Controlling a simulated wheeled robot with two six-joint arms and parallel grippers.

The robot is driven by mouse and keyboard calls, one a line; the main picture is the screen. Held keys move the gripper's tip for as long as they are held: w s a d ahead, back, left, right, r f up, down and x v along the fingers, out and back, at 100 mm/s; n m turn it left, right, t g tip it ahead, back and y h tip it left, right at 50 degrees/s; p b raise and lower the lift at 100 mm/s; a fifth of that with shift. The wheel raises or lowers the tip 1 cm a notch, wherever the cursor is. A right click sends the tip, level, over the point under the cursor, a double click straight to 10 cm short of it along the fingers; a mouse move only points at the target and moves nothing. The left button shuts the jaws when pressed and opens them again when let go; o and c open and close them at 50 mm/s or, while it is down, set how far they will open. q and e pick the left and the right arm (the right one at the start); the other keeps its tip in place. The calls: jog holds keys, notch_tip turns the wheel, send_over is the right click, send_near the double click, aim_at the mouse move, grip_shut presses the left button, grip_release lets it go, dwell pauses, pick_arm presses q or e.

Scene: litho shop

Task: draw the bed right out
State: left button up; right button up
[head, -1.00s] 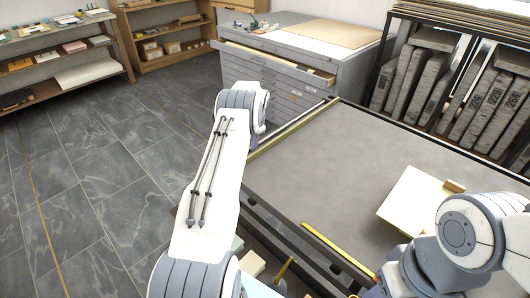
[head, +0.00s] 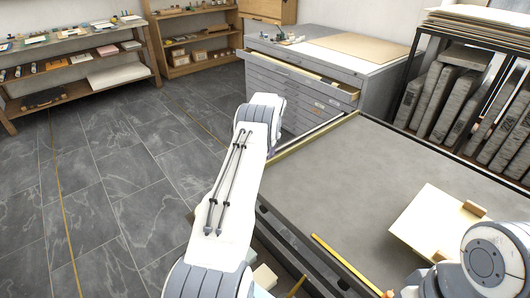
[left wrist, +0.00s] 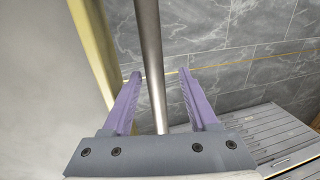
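The bed (head: 340,185) is a wide, flat grey surface with a pale strip along its left edge, right of my left arm in the head view. In the left wrist view its grey surface (left wrist: 35,90) lies at the left. A round metal bar (left wrist: 150,60) runs beside its edge. My left gripper (left wrist: 160,75) has its two purple fingers apart, one on each side of the bar, with a clear gap at the right finger. In the head view my left arm hides this gripper. My right arm shows at lower right; its gripper cannot be made out.
A pale board (head: 437,222) and a yellow strip (head: 343,262) lie on the bed. A grey flat-file cabinet (head: 375,85) with an upper drawer partly out stands behind it. A rack of stone slabs (head: 450,95) stands at right. The tiled floor (head: 120,190) at left is clear.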

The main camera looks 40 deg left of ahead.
pick_arm(q)
jog(key=v, duration=1)
jog(key=shift+r, duration=0.25)
jog(key=shift+d, duration=0.1)
